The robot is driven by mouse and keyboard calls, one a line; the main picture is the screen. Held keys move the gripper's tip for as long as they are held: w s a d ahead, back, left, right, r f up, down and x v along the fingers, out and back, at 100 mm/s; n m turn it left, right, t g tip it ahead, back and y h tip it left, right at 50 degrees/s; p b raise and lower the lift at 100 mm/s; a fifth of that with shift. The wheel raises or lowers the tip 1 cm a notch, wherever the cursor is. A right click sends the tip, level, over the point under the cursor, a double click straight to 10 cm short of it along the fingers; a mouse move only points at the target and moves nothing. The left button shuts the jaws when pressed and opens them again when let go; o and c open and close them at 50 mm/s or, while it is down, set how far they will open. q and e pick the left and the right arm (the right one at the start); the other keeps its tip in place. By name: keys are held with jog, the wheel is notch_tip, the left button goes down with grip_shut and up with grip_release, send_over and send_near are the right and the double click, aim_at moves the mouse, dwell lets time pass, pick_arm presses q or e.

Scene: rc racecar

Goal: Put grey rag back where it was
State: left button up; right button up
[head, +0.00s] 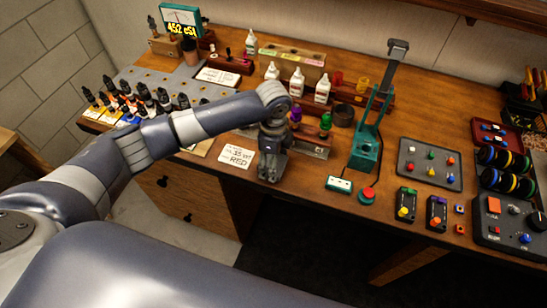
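I cannot make out a grey rag in the head view; it may be hidden behind my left gripper or arm. My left gripper (270,176) points down at the front edge of the wooden workbench (350,205). It is just right of a white handwritten card (238,157). Its fingers are small and dark here, so I cannot tell whether they are open or hold anything. My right gripper is not in view.
A teal stand with a grey lever (366,150) rises right of my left gripper. White bottles (322,88) stand behind it. Several small dark bottles (108,101) stand at the left. A grey button panel (430,164) and a control box (508,222) lie at the right.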

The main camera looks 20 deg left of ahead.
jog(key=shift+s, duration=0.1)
pick_arm(q)
jog(key=shift+f, duration=0.15)
jog(key=o, duration=0.8)
jog(key=shift+o, duration=0.7)
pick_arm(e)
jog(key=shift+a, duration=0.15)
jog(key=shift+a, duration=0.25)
pick_arm(q)
notch_tip(320, 180, up, 12)
jog(key=b, duration=0.2)
jog(key=shift+r, duration=0.2)
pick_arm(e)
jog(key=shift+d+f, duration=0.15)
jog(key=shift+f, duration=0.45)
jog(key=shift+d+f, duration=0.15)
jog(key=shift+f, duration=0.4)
pick_arm(q)
jog(key=shift+d, duration=0.1)
